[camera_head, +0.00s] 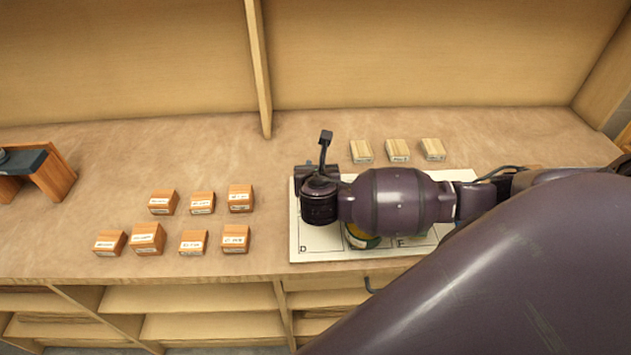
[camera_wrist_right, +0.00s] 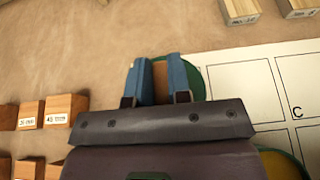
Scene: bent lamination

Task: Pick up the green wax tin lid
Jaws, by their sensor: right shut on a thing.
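In the right wrist view, the blue fingers of my right gripper (camera_wrist_right: 156,62) stand on either side of a narrow brown part and are shut on it. A green round lid (camera_wrist_right: 199,82) shows around and behind the fingers, and the brown part appears to belong to it. The lid lies over or just above the left edge of the white board; I cannot tell if it touches. In the head view my right wrist hides the fingers and the lid. My left gripper is not in view.
A white board with lettered squares (camera_head: 308,240) lies under my right arm. A green and yellow round thing (camera_head: 361,238) is partly hidden there. Several labelled wooden blocks (camera_head: 148,238) stand at left; three paler blocks (camera_head: 397,150) stand behind. A wooden stand (camera_head: 52,172) is far left.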

